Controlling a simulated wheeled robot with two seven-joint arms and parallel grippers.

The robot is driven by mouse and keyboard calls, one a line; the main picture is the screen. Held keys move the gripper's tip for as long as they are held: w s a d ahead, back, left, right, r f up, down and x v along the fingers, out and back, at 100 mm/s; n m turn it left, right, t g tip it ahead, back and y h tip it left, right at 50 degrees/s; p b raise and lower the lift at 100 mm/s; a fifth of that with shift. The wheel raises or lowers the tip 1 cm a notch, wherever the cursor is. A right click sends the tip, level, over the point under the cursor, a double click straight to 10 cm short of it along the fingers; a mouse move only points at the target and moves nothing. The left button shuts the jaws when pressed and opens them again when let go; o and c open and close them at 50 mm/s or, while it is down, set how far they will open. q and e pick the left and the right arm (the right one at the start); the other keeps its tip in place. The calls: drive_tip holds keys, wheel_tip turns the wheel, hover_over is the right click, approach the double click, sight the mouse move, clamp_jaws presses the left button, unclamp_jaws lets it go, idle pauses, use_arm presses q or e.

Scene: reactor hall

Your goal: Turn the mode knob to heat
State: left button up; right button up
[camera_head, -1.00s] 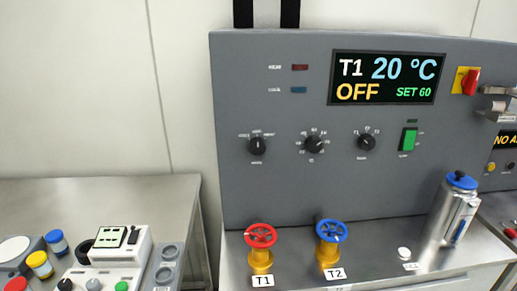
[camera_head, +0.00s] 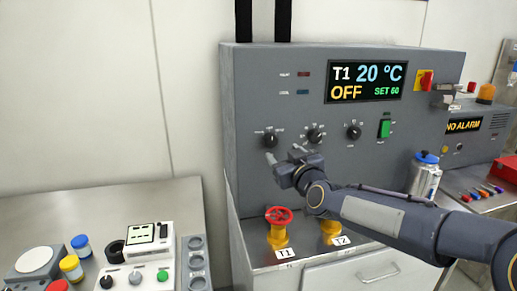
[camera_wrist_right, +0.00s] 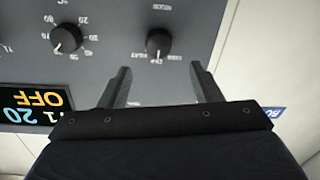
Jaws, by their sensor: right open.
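The mode knob (camera_head: 270,140) is the black leftmost dial on the grey panel. Its pointer is towards the middle mark above it. It shows upside down in the right wrist view (camera_wrist_right: 158,43). The display (camera_head: 366,82) reads T1 20 °C, OFF, SET 60. My right gripper (camera_head: 284,153) is open and empty just below the knob in the head view. In the right wrist view its two fingers (camera_wrist_right: 162,76) point at the panel with the knob between and beyond their tips, apparently untouched. My left gripper is not in view.
A temperature dial (camera_head: 316,136) sits right of the mode knob, with another dial (camera_head: 353,132) and a green switch (camera_head: 385,128) beyond. Below are a red handwheel (camera_head: 279,215) and a second valve (camera_head: 331,229), partly hidden by my right arm.

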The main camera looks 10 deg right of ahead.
sight(272, 141)
drive_tip(key=w, duration=0.2)
drive_tip(key=w+p, duration=0.1)
drive_tip(key=w, duration=0.2)
drive_tip(key=w+p, duration=0.1)
drive_tip(key=w, duration=0.2)
drive_tip(key=shift+a, duration=0.35)
